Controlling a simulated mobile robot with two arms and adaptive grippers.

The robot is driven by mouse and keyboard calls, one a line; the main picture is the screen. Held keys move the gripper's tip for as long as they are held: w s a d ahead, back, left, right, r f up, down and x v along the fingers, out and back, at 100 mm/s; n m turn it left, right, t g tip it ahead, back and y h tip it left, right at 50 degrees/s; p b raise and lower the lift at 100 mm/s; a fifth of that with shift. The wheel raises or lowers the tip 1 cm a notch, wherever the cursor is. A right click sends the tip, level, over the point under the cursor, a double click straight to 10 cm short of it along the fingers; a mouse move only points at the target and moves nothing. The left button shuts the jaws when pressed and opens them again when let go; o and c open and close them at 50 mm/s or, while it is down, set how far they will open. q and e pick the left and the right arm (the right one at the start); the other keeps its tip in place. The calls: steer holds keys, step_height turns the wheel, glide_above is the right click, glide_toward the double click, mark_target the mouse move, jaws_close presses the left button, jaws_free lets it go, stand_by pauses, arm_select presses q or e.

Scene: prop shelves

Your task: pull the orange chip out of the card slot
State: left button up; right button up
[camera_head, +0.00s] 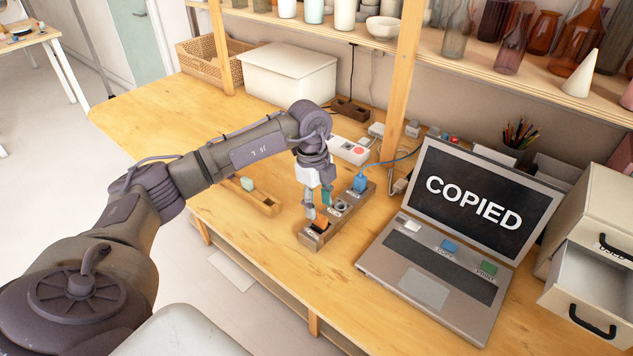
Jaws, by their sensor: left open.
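The orange chip (319,225) sits in the near end of a long brown-grey slot block (310,240) on the wooden table, left of the laptop. A blue plug (360,183) with a cable stands at the block's far end. My left gripper (317,212) points down over the near half of the block, fingers apart, just above and behind the orange chip. I cannot tell whether a finger touches the chip. My right gripper is not in view.
An open laptop (424,288) reading "COPIED" stands right of the block. A white box with a red button (350,150) is behind.

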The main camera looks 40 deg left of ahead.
mark_target(320, 216)
arm_select(q)
steer(key=shift+d+f, duration=0.15)
steer(key=shift+f, duration=0.95)
steer(key=shift+d+f, duration=0.15)
steer(key=shift+f, duration=0.95)
jaws_close()
